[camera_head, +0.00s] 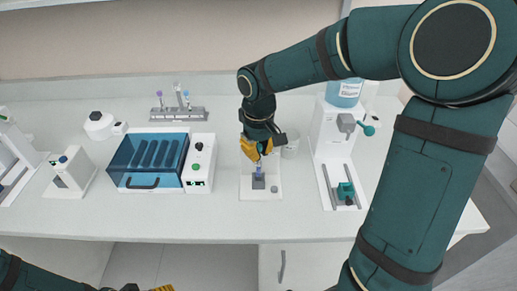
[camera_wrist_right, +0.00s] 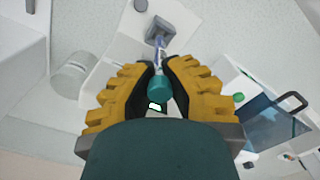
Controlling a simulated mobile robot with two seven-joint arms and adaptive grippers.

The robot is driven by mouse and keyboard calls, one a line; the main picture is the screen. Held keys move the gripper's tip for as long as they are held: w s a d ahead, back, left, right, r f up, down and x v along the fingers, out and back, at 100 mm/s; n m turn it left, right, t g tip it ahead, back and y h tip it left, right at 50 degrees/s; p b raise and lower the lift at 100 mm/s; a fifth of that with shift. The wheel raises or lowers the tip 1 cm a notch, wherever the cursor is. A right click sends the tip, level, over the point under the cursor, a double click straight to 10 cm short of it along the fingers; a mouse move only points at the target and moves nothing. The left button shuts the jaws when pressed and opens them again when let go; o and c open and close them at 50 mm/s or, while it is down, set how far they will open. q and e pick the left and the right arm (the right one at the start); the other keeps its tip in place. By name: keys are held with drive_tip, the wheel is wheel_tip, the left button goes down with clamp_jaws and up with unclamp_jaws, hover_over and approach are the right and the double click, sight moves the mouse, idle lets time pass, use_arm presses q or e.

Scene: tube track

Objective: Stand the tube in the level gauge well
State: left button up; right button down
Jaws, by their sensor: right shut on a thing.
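My right gripper (camera_head: 258,151) has yellow fingers and is shut on the tube near its cap. In the right wrist view the tube's teal cap (camera_wrist_right: 160,88) shows between the fingers, and its pale bluish body (camera_wrist_right: 159,48) runs toward the grey well. In the head view the tube (camera_head: 259,168) stands roughly upright over the level gauge well (camera_head: 258,184), a small grey block on a white base. The tube's lower end meets the well's top in view; how deep it sits, I cannot tell. My left gripper (camera_head: 162,289) barely shows at the bottom edge.
A blue-lidded machine (camera_head: 148,160) stands left of the gauge. A rack (camera_head: 178,113) with a few tubes is at the back. A white dispenser (camera_head: 332,135) with a blue bottle stands right. A white cup (camera_head: 290,148) is just behind the gauge. The front counter is clear.

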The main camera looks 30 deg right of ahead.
drive_tip(key=shift+f, duration=0.2)
idle(0.3)
drive_tip(key=shift+r, duration=0.15)
drive_tip(key=shift+r+p, duration=0.4)
drive_tip(key=shift+p, duration=0.05)
drive_tip(key=shift+f, duration=0.55)
idle(1.0)
drive_tip(key=shift+r, duration=0.2)
drive_tip(key=shift+r+p, duration=0.3)
drive_tip(key=shift+r, duration=0.1)
drive_tip(key=shift+f, duration=0.6)
idle(0.9)
